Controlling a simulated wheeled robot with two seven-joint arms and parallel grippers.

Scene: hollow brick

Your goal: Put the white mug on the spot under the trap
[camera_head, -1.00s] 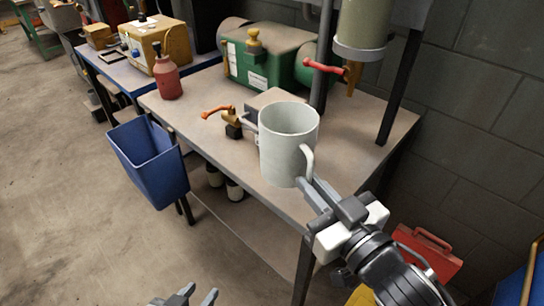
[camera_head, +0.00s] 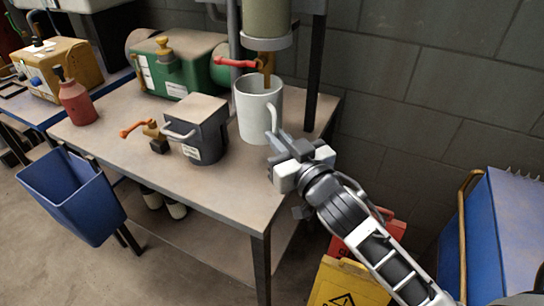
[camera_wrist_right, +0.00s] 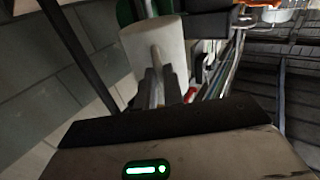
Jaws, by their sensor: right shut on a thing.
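The white mug (camera_head: 256,110) is upright over the right part of the workbench top (camera_head: 230,190). My right gripper (camera_head: 279,140) is shut on its handle, on the near right side. In the right wrist view the mug (camera_wrist_right: 150,42) shows in front of my fingers (camera_wrist_right: 158,88). The trap, a pale cylinder (camera_head: 268,18) with a brass spout (camera_head: 267,66) and red lever, hangs just above the mug's rim. The spot under it is hidden by the mug. I cannot tell whether the mug's base touches the bench. My left gripper is out of view.
A dark grey box (camera_head: 196,135) with a handle stands left of the mug, beside an orange-handled valve (camera_head: 150,133). A dark post (camera_head: 316,75) rises right of the mug.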

